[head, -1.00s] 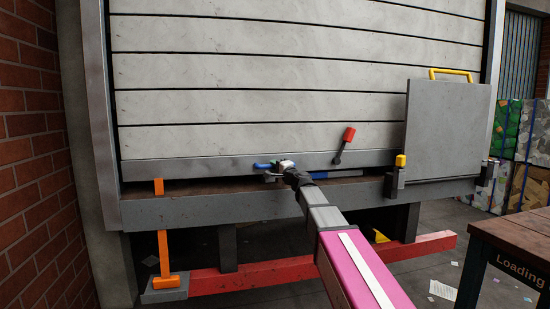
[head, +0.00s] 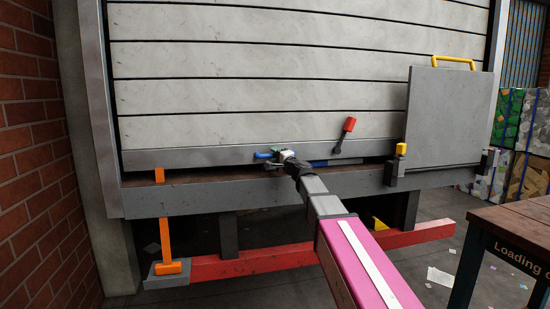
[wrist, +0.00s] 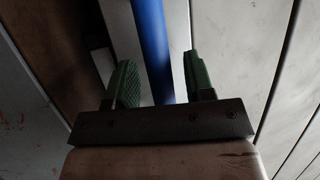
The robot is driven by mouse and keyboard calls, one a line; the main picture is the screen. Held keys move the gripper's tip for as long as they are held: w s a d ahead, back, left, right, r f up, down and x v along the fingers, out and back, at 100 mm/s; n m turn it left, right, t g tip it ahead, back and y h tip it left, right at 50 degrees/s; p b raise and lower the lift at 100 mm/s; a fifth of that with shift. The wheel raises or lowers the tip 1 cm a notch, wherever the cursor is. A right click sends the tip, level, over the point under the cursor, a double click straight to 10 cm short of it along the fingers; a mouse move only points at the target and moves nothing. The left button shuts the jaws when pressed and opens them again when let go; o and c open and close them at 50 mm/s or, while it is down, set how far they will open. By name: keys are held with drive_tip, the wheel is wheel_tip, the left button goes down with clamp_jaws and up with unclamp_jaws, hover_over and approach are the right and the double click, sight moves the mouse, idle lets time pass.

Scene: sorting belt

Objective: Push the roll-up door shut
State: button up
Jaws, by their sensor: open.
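The roll-up door (head: 250,97) is a pale grey slatted panel. Its bottom rail (head: 190,158) hangs just above the dark grey sill (head: 200,197), with a narrow dark gap between them. A blue bar (head: 320,163) runs along the door's lower edge. My gripper (head: 285,157) is at this bar, in front of the bottom rail. In the wrist view, the blue bar (wrist: 152,45) passes between the green fingers of my gripper (wrist: 160,75). The fingers are apart, with space visible beside the bar. Whether either finger touches it is unclear.
A red-tipped lever (head: 348,126) stands right of my gripper. A grey plate (head: 448,115) with a yellow handle stands upright at the right. An orange post (head: 166,235) and a red beam (head: 240,262) are below the sill. A table (head: 515,228) is at the right front.

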drive_tip(key=v, duration=1)
drive_tip(key=shift+s+d, duration=0.15)
drive_tip(key=shift+s, duration=0.05)
drive_tip(key=shift+s, duration=0.1)
drive_tip(key=x, duration=1.1)
drive_tip(key=shift+s, duration=0.1)
clamp_jaws()
drive_tip(key=shift+f, duration=0.15)
